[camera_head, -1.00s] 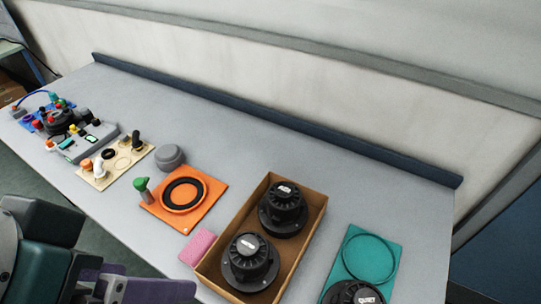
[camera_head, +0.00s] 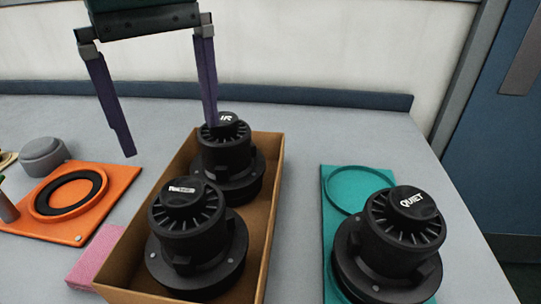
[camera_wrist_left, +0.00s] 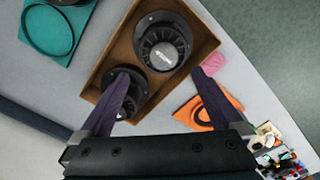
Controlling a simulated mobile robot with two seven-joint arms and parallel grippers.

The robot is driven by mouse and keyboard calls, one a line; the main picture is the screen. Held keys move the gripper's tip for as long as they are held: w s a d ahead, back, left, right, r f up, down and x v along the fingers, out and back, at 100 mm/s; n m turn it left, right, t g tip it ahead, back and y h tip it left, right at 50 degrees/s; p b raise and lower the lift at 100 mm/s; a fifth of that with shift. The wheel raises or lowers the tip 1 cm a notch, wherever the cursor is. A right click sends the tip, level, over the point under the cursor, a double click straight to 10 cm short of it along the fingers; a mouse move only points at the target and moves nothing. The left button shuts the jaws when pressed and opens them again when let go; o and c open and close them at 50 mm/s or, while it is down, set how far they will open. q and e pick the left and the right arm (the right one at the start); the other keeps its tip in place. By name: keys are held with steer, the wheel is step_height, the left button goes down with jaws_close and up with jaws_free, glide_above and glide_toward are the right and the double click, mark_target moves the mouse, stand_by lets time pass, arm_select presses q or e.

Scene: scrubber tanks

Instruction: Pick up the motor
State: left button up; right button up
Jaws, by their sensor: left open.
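Two black motors stand upright in an open cardboard box: a front motor (camera_head: 197,240) and a back motor (camera_head: 228,165). A third black motor (camera_head: 392,245), labelled QUIET, stands on a teal mat at the right. My left gripper (camera_head: 171,137) is open and empty, its purple fingers spread wide and pointing down. In the head view its right finger overlaps the back motor's top; I cannot tell whether they touch. In the left wrist view one motor (camera_wrist_left: 162,48) is in full sight, and a finger partly hides the other box motor (camera_wrist_left: 135,92). My right gripper is not in view.
The cardboard box (camera_head: 112,262) has raised walls around the motors. A pink sponge (camera_head: 92,258) lies beside it. An orange mat (camera_head: 118,182) with a black ring and a grey round part (camera_head: 43,155) are at the left. The teal mat (camera_head: 328,195) is at the right.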

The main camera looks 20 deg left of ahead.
mark_target(182, 190)
arm_select(q)
step_height(182, 190, down, 4)
steer(key=shift+r, duration=0.15)
steer(key=f, duration=0.5)
steer(key=shift+s+a+f, duration=0.2)
steer(key=shift+a+f, duration=0.15)
steer(key=shift+c, duration=0.4)
jaws_close()
steer(key=shift+r, duration=0.15)
